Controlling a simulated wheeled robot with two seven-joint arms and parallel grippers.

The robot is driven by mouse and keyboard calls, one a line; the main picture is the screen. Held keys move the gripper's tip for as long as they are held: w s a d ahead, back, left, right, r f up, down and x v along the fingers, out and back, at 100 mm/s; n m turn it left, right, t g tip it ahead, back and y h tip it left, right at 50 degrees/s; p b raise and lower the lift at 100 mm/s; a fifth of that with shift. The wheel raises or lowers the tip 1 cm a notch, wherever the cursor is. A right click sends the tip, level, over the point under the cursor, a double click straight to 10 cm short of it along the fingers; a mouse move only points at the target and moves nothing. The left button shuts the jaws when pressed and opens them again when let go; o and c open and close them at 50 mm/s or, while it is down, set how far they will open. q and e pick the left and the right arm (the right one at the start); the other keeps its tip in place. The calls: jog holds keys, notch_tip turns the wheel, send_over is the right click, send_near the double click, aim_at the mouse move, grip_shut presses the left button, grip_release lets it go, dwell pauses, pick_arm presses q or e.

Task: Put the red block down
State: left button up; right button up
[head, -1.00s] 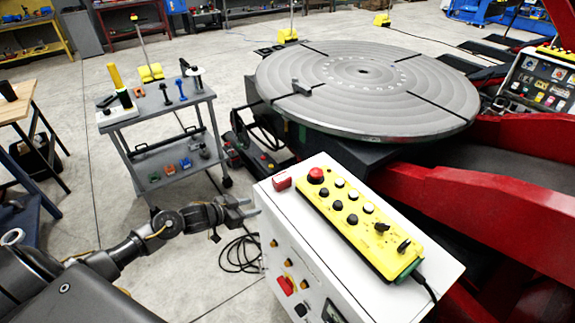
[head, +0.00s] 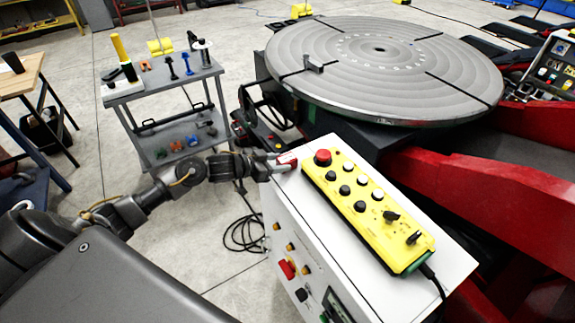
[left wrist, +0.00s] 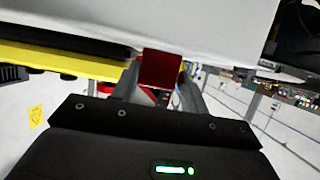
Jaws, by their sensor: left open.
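The red block (head: 289,160) sits on the white cabinet top (head: 317,142) at its back left corner, beside the yellow control pendant (head: 367,210). My left gripper (head: 281,164) is at the block, with its fingers partly hidden in the head view. In the left wrist view the red block (left wrist: 160,70) shows between the two fingers of my left gripper (left wrist: 160,86), one on each side. The jaws are open, and I cannot tell whether either finger touches the block. My right gripper is not in view.
The pendant has a red button and several knobs close to the block. A grey cart (head: 160,87) with tools stands at the left. A large round turntable (head: 385,70) and red machine arms (head: 470,200) lie behind and right of the cabinet.

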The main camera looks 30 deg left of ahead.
aim_at(291, 159)
pick_arm(q)
jog(key=shift+w+d+f+b, duration=0.1)
jog(key=shift+w+d+b, duration=0.05)
jog(key=shift+b, duration=0.25)
jog(key=b+x, duration=0.3)
jog(key=shift+w+d, duration=0.25)
jog(key=shift+d, duration=0.05)
jog(key=shift+w+d, duration=0.2)
jog(key=shift+w, duration=0.3)
jog(key=shift+s, duration=0.2)
jog(key=shift+c, duration=0.7)
grip_shut()
jog(key=shift+w+r, duration=0.1)
jog(key=shift+r, duration=0.15)
